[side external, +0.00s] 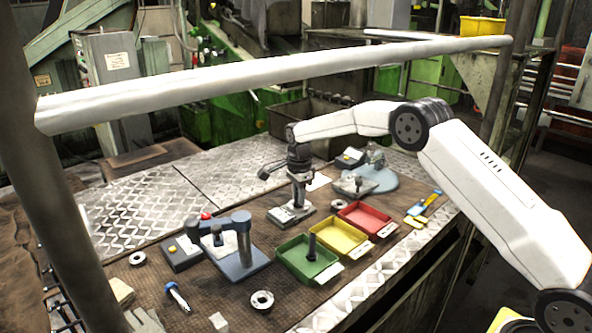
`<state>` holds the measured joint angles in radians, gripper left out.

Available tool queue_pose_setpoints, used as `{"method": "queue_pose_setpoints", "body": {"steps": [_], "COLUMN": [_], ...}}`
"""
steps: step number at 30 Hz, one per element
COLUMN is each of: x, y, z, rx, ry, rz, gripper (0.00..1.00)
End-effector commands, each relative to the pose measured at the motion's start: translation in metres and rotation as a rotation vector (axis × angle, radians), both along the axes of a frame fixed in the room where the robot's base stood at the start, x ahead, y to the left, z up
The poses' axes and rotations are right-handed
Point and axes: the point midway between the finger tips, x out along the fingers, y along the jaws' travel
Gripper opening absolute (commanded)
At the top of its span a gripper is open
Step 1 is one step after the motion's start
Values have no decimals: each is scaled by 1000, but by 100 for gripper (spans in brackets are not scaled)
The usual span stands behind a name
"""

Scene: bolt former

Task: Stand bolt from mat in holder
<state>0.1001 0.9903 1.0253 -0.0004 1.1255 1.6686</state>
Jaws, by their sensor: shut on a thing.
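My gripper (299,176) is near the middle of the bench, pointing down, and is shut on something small. I take this to be the bolt (298,193), a short grey upright piece below the fingers, but it is small and partly hidden. Directly under it is a grey block with a pale top (292,214), which may be the holder. I cannot tell whether the bolt is in the block or just above it. The brown mat (215,300) covers the front of the bench.
Green (307,262), yellow (340,238) and red (366,218) trays stand right of the gripper; a dark cylinder stands in the green one. A blue-grey fixture with posts (238,250) is at left. Rings and a blue-ended tool (178,297) lie in front. A rail crosses above.

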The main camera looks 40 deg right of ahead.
Motion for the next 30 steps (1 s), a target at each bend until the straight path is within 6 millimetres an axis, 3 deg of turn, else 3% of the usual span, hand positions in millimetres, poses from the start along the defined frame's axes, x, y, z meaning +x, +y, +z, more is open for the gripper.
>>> {"method": "queue_pose_setpoints", "body": {"steps": [7,8,11,23,30], "x": [0,0,0,0,0], "y": [0,0,0,0,0], "z": [-3,-2,-3,-1,18], "rx": [0,0,0,0,0], "ry": [0,0,0,0,-2], "rz": [0,0,0,0,0], "gripper": [0,32,64,64,64]}}
